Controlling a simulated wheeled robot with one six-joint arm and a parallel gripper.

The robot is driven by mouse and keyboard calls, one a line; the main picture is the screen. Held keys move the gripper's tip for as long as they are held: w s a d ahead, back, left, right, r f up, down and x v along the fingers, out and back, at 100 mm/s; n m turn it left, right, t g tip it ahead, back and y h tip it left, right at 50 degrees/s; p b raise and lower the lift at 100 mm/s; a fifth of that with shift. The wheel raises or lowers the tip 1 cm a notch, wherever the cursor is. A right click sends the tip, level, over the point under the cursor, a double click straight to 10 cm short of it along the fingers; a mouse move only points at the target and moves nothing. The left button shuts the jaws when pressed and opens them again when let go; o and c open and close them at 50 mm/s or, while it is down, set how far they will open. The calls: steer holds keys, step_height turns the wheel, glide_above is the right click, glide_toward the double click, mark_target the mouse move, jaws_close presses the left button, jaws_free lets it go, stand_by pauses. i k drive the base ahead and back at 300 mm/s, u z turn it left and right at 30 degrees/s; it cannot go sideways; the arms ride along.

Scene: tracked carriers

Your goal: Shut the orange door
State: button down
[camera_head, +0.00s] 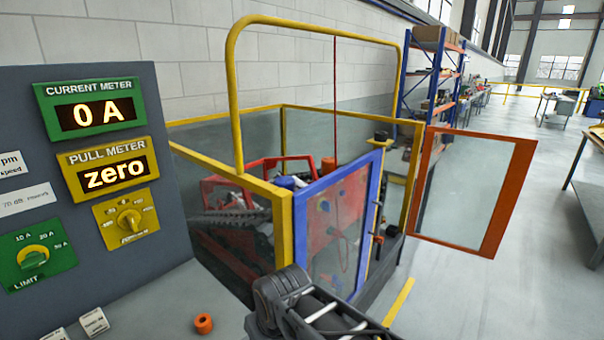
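The orange door (504,212) is an orange frame around a clear pane, at the right of the yellow enclosure. It stands open, swung out to the right from the yellow post (412,178). A blue-framed door (300,228) with a clear pane stands at the front of the enclosure, beside the front yellow post. A gap shows between its right edge and the right post. Part of my dark arm shows at the bottom centre, in front of the blue door and well apart from the orange door. My gripper's fingers cannot be seen.
A grey panel (120,235) with meters and knobs fills the left. An orange ring (203,323) lies at the bottom. Red machinery (222,197) is inside the enclosure. The floor right of the orange door is open up to a table (590,190) at the right edge.

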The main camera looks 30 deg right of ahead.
mark_target(523, 150)
steer(key=k, duration=1)
steer(key=z, duration=2.55)
steer(key=i, duration=7.05)
steer(key=u, duration=2.9)
